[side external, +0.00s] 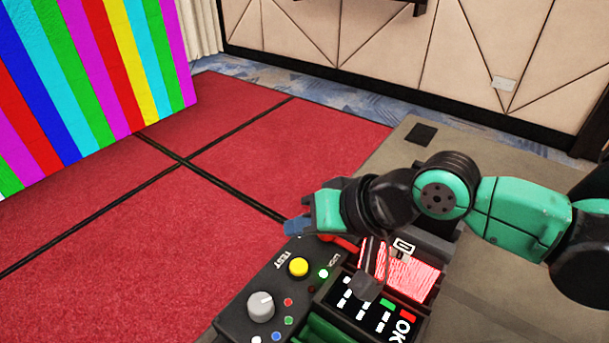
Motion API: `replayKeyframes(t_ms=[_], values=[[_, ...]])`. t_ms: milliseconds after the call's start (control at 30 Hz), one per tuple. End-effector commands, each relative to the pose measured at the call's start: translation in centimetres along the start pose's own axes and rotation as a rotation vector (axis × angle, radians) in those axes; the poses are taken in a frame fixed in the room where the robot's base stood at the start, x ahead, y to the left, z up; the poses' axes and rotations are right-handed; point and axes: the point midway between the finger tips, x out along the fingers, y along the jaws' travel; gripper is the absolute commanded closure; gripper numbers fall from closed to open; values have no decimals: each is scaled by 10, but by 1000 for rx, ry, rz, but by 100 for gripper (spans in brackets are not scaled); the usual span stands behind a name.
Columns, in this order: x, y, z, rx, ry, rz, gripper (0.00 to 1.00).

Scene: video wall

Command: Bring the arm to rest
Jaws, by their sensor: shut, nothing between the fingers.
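My gripper (297,226) is at the left end of my green and black arm, in the middle of the side external view. Its blue fingertips point left, above the far end of the control panel (236,316). The fingers look closed and hold nothing. Part of the panel behind the gripper and the wrist is hidden.
The panel carries a yellow button (298,267), a grey knob (261,306) and a lit green lamp (323,273). A colour-striped video wall (90,85) stands at upper left. Red carpet (130,240) lies open.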

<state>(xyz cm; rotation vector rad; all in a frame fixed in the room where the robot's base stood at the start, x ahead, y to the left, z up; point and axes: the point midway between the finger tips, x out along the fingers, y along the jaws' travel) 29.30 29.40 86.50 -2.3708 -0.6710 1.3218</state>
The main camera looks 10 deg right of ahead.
Motion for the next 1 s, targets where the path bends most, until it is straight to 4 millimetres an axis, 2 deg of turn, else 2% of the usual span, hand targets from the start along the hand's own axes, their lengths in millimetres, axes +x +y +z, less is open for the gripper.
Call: replayKeyframes(t_ms=[333,467,567,700,800,900,1000], values=[[0,0,0,0,0,1,100],[-10,14,-9,-4,16,30,100],[-35,45,-25,-17,47,99,100],[-90,110,-40,-46,89,252,100],[-128,152,-36,-64,99,364,100],[-158,186,-24,-77,94,460,100],[-178,208,-12,-82,82,529,100]])
